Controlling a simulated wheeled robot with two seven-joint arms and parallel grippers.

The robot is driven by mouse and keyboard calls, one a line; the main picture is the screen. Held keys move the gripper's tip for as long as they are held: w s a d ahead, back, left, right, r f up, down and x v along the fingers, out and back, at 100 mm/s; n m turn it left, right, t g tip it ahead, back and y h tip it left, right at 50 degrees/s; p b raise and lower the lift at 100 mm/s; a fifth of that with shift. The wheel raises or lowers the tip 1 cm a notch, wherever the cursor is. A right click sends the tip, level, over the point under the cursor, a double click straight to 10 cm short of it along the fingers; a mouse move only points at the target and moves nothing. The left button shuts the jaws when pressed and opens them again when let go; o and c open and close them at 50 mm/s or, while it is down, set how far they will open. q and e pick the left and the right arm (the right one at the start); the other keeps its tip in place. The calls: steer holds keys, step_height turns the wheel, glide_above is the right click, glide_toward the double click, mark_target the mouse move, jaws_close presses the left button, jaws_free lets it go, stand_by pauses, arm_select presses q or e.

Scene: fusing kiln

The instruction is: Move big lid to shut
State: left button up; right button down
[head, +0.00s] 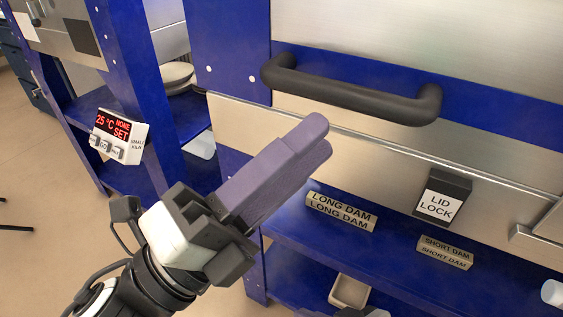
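The big lid appears to be the steel front panel (420,35) with a blue band and a thick black bar handle (350,94), at the upper right in the head view. I cannot tell from this view whether it is fully shut. A dark block labelled LID LOCK (441,198) sits on the steel face below the handle. My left gripper (322,137) is in front of the kiln, below and left of the handle and apart from it. Its purple-grey fingers lie together with nothing visible between them. My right gripper's fingers do not show.
A blue shelf below holds the LONG DAM block (341,211) and the SHORT DAM block (445,253). A beige tray (349,291) is lower down. The small kiln's control box (118,137) reads 25 °C and stands at left by blue posts. Open floor lies at far left.

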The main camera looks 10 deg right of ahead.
arm_select(q)
steer(key=shift+r+v, duration=0.2)
steer(key=shift+v, duration=1.5)
steer(key=shift+s, duration=0.15)
